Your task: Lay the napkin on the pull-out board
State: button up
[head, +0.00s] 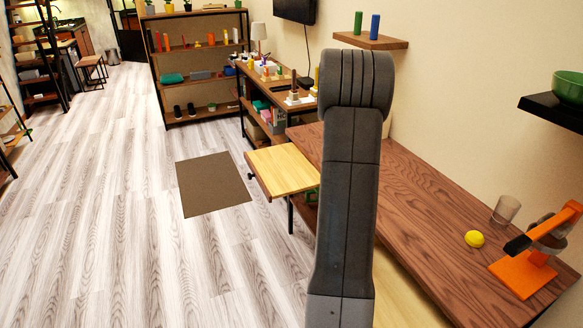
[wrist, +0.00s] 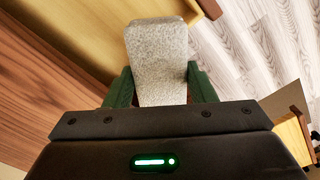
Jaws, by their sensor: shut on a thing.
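My gripper (wrist: 160,85) shows in the wrist view, its two green fingers shut on a light grey, speckled napkin (wrist: 156,45). The napkin sticks out beyond the fingertips. In the head view my arm hides the napkin and nearly all of the gripper; only a bit of green shows beside the arm. The pull-out board (head: 284,170) is a pale wooden panel jutting out over the floor from the long brown table, left of my arm. Its visible top is bare. In the wrist view I cannot tell for sure which pale wood is the board.
The brown table (head: 425,215) holds a yellow ball (head: 474,239), a clear glass (head: 506,209) and an orange stand (head: 525,272) at its right end. A dark mat (head: 213,183) lies on the floor left of the board. Shelves (head: 200,60) stand behind. The left floor is open.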

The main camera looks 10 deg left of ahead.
aim_at(290, 177)
jog(key=i+j, duration=0.2)
jog(key=j, duration=0.15)
jog(key=i+j, duration=0.2)
jog(key=j, duration=0.15)
jog(key=i+j, duration=0.2)
jog(key=j, duration=0.15)
jog(key=i+j, duration=0.2)
jog(key=j, duration=0.15)
